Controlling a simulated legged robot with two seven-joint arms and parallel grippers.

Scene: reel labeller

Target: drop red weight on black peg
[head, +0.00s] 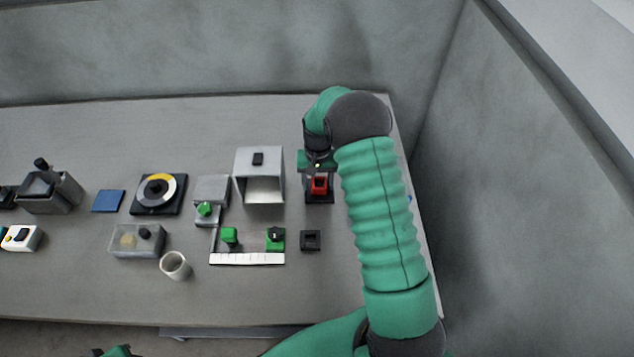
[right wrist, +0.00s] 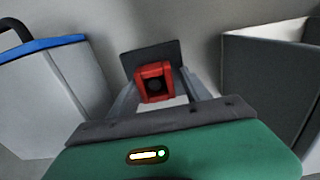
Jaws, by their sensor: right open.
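The red weight (head: 319,184) is a small red block with a dark round middle, at the right end of the table in the head view. It sits at a black stand (head: 319,199). In the right wrist view the red weight (right wrist: 155,83) is in front of a dark plate (right wrist: 150,56), between the grey fingers. My right gripper (head: 318,176) is open around the weight; contact cannot be told. The dark middle may be the black peg, but I cannot tell.
A grey open-fronted box (head: 259,170) stands left of the weight. A small black square block (head: 310,240) lies in front. A white strip (head: 247,259), green-knobbed parts and a pale cup (head: 175,265) are farther left. The front right tabletop is largely clear.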

